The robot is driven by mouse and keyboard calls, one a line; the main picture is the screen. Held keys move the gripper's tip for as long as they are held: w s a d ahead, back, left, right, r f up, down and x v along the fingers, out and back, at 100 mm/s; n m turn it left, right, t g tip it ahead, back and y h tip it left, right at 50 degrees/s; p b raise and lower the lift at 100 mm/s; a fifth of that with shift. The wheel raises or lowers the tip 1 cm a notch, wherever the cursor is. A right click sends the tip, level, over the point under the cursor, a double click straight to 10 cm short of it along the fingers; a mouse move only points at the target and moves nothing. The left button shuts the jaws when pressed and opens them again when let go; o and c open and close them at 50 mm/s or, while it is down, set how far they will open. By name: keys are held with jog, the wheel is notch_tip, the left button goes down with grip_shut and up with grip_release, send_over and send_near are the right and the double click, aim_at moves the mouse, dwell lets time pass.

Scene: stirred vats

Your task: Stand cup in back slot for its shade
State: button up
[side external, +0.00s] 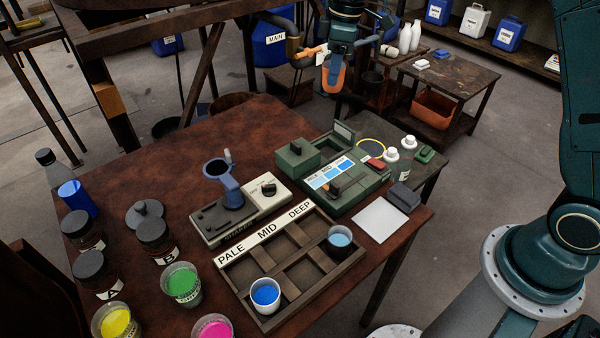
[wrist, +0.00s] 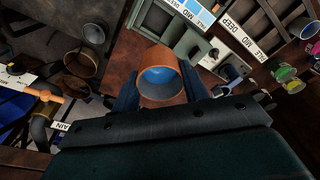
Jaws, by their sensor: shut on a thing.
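My gripper (side external: 336,64) is raised beyond the far edge of the table, shut on an orange cup (side external: 334,80). In the wrist view the orange cup (wrist: 152,58) sits between the two fingers, with blue liquid inside. The slotted tray (side external: 318,280) is on the table, with a strip (side external: 266,234) reading PALE, MID, DEEP. A white cup with blue liquid (side external: 265,295) stands in the PALE column, in the slot away from the strip. A dark cup with light blue liquid (side external: 339,243) stands in the DEEP column, also away from the strip. The slots beside the strip look empty.
A green device with a PALE, MID, DEEP shade card (side external: 330,173) stands behind the tray. A stand with a dark ring (side external: 217,170) is left of it. Jars, a blue cup (side external: 77,198) and pots of green, yellow and pink fill the left side. A white pad (side external: 380,220) lies right.

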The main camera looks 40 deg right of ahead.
jog(key=s+a+n, duration=0.4)
jog(key=s+a, duration=0.3)
jog(key=a, duration=0.6)
jog(key=s+a+n+g, duration=0.1)
jog(key=s+a+n, duration=0.4)
jog(key=a, duration=0.8)
jog(key=shift+s+a+f, duration=0.15)
jog(key=shift+s+f, duration=0.2)
jog(key=shift+s, duration=0.9)
jog(key=shift+f, duration=0.1)
notch_tip(320, 180, down, 20)
jog(key=shift+r, duration=0.1)
jog(key=o, duration=1.1)
